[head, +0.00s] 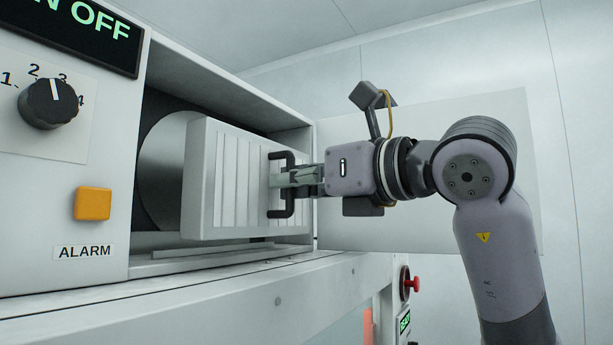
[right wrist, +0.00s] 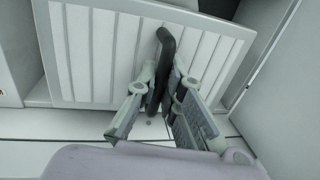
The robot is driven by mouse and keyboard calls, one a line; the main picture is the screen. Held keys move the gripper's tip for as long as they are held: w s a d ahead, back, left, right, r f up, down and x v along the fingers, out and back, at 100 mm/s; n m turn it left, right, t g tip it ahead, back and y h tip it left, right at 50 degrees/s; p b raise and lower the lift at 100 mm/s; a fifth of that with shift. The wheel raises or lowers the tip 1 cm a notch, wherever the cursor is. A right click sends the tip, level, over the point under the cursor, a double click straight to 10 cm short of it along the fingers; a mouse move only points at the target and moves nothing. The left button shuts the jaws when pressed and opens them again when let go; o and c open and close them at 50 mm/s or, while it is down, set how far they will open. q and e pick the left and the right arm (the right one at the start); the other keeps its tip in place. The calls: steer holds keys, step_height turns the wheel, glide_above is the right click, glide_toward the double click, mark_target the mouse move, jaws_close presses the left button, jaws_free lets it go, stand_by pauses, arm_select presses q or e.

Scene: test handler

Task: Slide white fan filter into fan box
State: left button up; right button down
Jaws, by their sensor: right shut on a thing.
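The white fan filter (head: 225,180) is a ribbed panel with a dark handle (head: 283,208). It stands upright at the mouth of the fan box (head: 215,85), partly inside the opening and angled to it. A round grey fan disc (head: 165,170) shows behind it on the left. My right gripper (head: 285,178) is shut on the handle from the right. In the right wrist view the filter (right wrist: 105,60) fills the upper part, and the dark handle (right wrist: 166,45) runs between the fingers. The filter hides most of the box's inside. My left gripper is not in view.
A dark dial (head: 48,103) and an orange alarm button (head: 93,203) are on the panel left of the opening. Rails (head: 215,252) run along the opening's floor. An open door panel (head: 430,130) stands behind my right arm. A red knob (head: 411,283) is below right.

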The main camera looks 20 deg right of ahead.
mark_target(265, 183)
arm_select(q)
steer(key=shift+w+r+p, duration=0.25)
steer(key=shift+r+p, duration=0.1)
arm_select(e)
steer(key=shift+s+a+x, duration=0.1)
steer(key=shift+a+x, duration=0.1)
steer(key=shift+x, duration=0.85)
steer(key=shift+s+a+x, duration=0.1)
steer(key=shift+a+x, duration=0.1)
steer(key=shift+x, duration=0.85)
steer(key=shift+s+a+x, duration=0.1)
steer(key=shift+a+x, duration=0.1)
steer(key=shift+x, duration=0.95)
steer(key=shift+s+a+x, duration=0.1)
steer(key=shift+a+x, duration=0.1)
steer(key=shift+x, duration=0.95)
arm_select(q)
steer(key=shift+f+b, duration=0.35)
steer(key=shift+b, duration=0.05)
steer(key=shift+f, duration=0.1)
arm_select(e)
steer(key=shift+f, duration=0.1)
arm_select(q)
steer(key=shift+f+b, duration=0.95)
steer(key=shift+b, duration=0.1)
arm_select(e)
steer(key=shift+f, duration=0.9)
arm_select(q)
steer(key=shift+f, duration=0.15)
